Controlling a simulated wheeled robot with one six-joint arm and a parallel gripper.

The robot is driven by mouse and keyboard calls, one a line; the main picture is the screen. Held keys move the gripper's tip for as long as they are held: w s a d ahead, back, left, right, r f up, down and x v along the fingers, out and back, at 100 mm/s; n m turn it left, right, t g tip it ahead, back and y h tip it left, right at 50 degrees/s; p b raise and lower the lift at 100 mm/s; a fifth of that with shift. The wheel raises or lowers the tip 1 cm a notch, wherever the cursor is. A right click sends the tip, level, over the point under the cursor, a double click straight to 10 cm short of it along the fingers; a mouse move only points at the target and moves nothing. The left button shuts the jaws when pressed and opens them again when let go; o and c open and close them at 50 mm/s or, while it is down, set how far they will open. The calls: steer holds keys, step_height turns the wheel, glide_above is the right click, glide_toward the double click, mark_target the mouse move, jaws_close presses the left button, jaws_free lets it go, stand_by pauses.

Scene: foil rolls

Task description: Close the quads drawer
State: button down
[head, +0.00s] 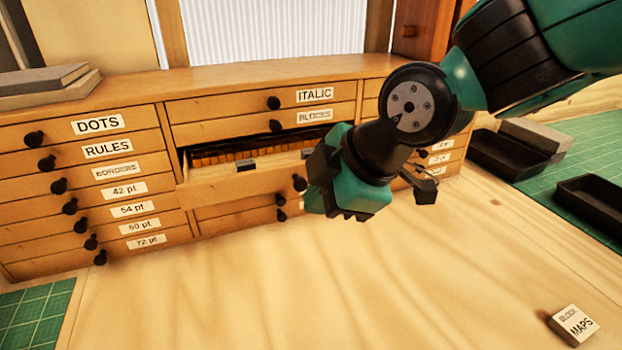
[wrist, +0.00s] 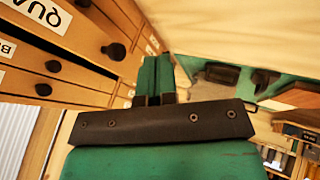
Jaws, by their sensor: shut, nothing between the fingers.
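The quads drawer (head: 225,183) stands pulled out of the wooden cabinet (head: 190,85) in the head view, with a row of small orange-brown pieces inside. Its round black knob (head: 299,183) is beside my gripper (head: 330,190), which hides the right part of the drawer front and its label. In the wrist view, part of a label reading "QUA" (wrist: 45,12) shows upside down on the drawer front, with the dark knob (wrist: 115,50) near it. My gripper (wrist: 154,88) is shut and empty, near the drawer front; I cannot tell whether they touch.
Other drawers, such as DOTS (head: 97,125), RULES (head: 108,149) and ITALIC (head: 314,95), look shut. Dark trays (head: 592,205) lie on a green mat at the right. A small labelled block (head: 574,325) lies at the front right. The bench before the cabinet is mostly clear.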

steer(key=shift+w+a+f+p, duration=0.1)
steer(key=shift+w+a+p, duration=0.1)
steer(key=shift+w, duration=0.45)
steer(key=shift+w+a+r+p, duration=0.1)
steer(key=shift+w+p, duration=0.1)
steer(key=shift+w, duration=0.4)
steer(key=shift+w+a+f+p, duration=0.1)
steer(key=shift+w+a+p, duration=0.1)
steer(key=shift+w, duration=0.45)
